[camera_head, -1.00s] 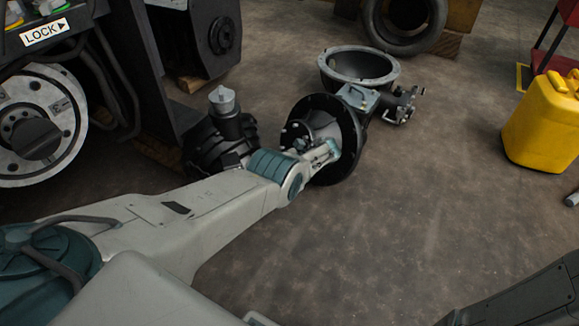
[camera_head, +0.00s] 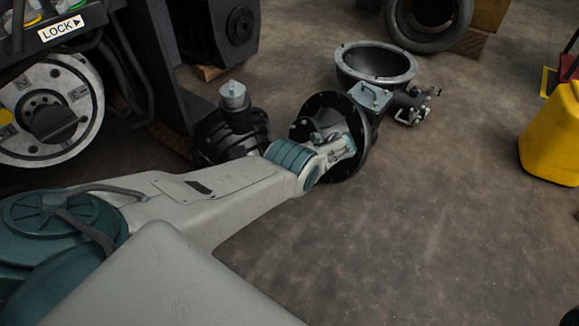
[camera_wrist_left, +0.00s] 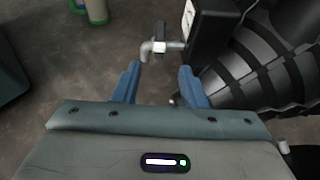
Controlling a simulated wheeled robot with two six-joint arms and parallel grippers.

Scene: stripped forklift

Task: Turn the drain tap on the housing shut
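In the left wrist view, a small metal tap (camera_wrist_left: 149,49) with a bent grey spout and an upright stub lies just beyond my fingertips, beside a black box-shaped part. The black ribbed housing (camera_wrist_left: 265,75) fills the right side. My left gripper (camera_wrist_left: 159,72) is open, its two blue fingers apart with nothing between them; the tap is ahead of the gap, nearer the left finger. In the head view, the ribbed housing (camera_head: 232,140) with its grey cap stands behind my left arm. The tap and my left fingers cannot be made out there. My right gripper is out of view.
A black round flanged casing (camera_head: 352,118) stands close by my left arm's far end. A grey-rimmed bowl-shaped casing (camera_head: 378,62) lies behind it. The forklift (camera_head: 100,30) is at the left, a yellow canister (camera_head: 550,140) at the right. The floor at centre right is clear.

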